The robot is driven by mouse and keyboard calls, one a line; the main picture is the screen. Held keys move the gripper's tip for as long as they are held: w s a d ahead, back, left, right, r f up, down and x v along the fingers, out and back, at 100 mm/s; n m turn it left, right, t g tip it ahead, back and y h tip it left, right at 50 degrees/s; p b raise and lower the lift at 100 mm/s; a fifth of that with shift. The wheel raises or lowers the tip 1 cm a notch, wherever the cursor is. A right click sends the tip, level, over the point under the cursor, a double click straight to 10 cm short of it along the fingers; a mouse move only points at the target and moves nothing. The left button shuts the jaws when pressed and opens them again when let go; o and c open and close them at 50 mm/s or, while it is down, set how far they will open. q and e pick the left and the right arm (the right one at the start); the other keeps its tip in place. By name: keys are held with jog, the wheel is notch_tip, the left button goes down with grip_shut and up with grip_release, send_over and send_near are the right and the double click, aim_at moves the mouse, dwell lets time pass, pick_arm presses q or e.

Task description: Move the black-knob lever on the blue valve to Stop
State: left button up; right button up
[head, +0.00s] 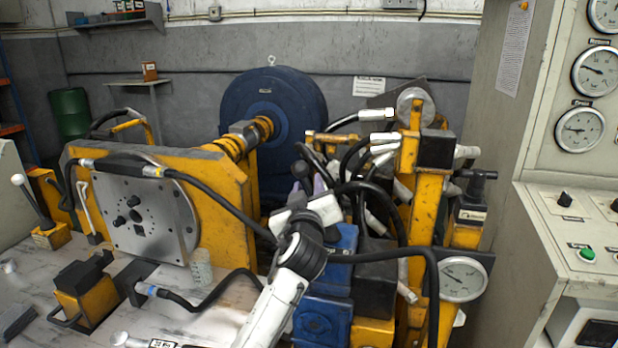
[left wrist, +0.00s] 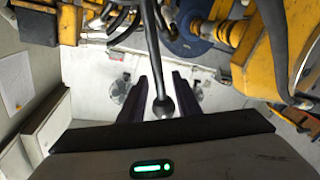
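The blue valve (head: 342,245) stands right of center in the head view, partly covered by my left arm and dark hoses. My left gripper (head: 306,180) is at the valve's upper part, its two purple fingers pointing up and away. In the left wrist view the black-knob lever (left wrist: 150,45) comes down from the top edge. Its round black knob (left wrist: 162,107) lies between the spread fingers of my left gripper (left wrist: 159,82), with a gap visible on both sides. In the head view a dark knob-like shape (head: 300,169) shows between the fingertips. No Stop marking is readable. My right gripper is not seen.
Black hoses (head: 433,290) and a yellow frame (head: 426,205) crowd the valve's right side. A round gauge (head: 463,278) sits lower right. A yellow plate assembly (head: 215,210) stands left. A control console (head: 565,240) fills the right. A white-knob lever (head: 18,180) is far left.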

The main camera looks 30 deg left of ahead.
pick_arm(q)
jog(key=x, duration=0.4)
jog(key=shift+w+a, duration=0.1)
jog(key=shift+w, duration=0.1)
grip_shut()
